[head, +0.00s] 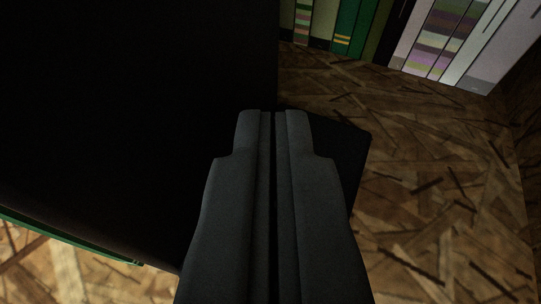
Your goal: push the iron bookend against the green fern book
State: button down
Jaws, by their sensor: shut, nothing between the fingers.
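My gripper (273,115) is shut and empty in the middle of the head view, its fingers pointing up the picture. A large black upright surface, which looks like the iron bookend (130,120), fills the left and upper left. A flat black plate (352,150), apparently its foot, shows to the right of my fingers on the wood. My fingertips overlap the black shape; I cannot tell whether they touch it. A thin green edge (70,242) runs along the lower left side of the black surface. It may be the green fern book, but its cover is hidden.
A row of books stands at the top right, among them a green one with yellow bands (345,28), a striped one (438,40) and a pale one (483,45). The wood-chip shelf board (440,190) is bare at the right.

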jog(key=s+a, duration=0.3)
jog(key=s, duration=0.7)
jog(key=shift+s+a, duration=0.15)
jog(key=shift+s, duration=0.05)
dwell(0.5)
jog(key=s+d+r+t, duration=0.2)
jog(key=s+d+r, duration=0.1)
jog(key=s+r, duration=1.6)
jog(key=s+d+r, duration=0.1)
jog(key=s+r, duration=0.2)
jog(key=s, duration=0.4)
jog(key=s+d+r+m+t, duration=0.1)
jog(key=s+r, duration=0.3)
jog(key=s, duration=0.4)
jog(key=s+d+r, duration=0.1)
jog(key=s+r, duration=0.2)
jog(key=s, duration=0.5)
jog(key=shift+r+m+h, duration=0.3)
jog(key=shift+m+h, duration=0.1)
jog(key=shift+s, duration=0.1)
